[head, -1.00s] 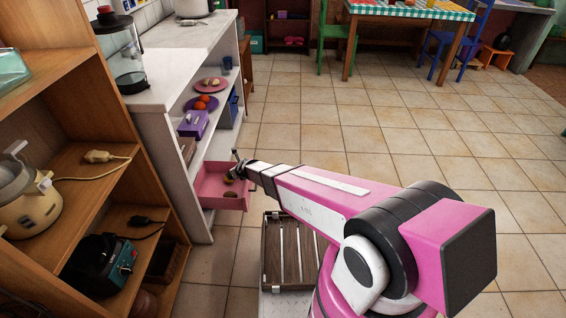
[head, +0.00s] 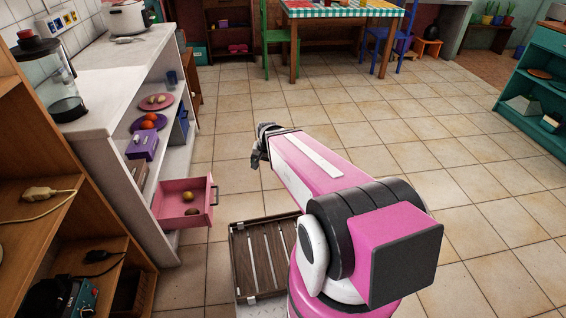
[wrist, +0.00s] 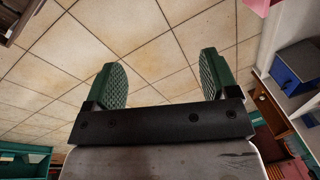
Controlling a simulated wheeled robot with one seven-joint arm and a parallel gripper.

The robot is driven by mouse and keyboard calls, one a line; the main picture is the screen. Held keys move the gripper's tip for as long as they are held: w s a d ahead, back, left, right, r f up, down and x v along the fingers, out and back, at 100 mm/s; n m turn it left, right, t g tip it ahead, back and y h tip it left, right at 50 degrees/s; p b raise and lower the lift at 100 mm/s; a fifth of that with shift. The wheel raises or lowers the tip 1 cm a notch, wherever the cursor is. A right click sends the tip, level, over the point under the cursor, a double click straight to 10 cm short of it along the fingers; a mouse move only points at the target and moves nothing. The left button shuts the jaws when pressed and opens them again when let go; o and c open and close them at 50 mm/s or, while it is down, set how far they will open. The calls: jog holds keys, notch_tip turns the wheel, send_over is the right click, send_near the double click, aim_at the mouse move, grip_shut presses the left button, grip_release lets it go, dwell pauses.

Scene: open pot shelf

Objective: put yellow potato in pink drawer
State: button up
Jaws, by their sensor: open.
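The pink drawer (head: 170,221) is pulled out from the low white shelf unit. A pink corner, probably the drawer (wrist: 257,4), shows at the top right of the wrist view.
On the shelf unit are a pink plate (head: 144,105) with pale pieces, a purple plate (head: 136,126) with orange fruit, a purple box (head: 141,146) and a blue box (head: 180,128). A dark slatted crate (head: 240,262) stands beside my arm. The floor to the right is open.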

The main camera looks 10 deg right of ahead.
jog(key=s+d+r+n+g+h, duration=0.1)
jog(key=s+d+r+n, duration=0.3)
jog(key=s+d, duration=0.2)
jog(key=shift+d+r, duration=0.2)
jog(key=shift+d, duration=0.3)
dwell(0.6)
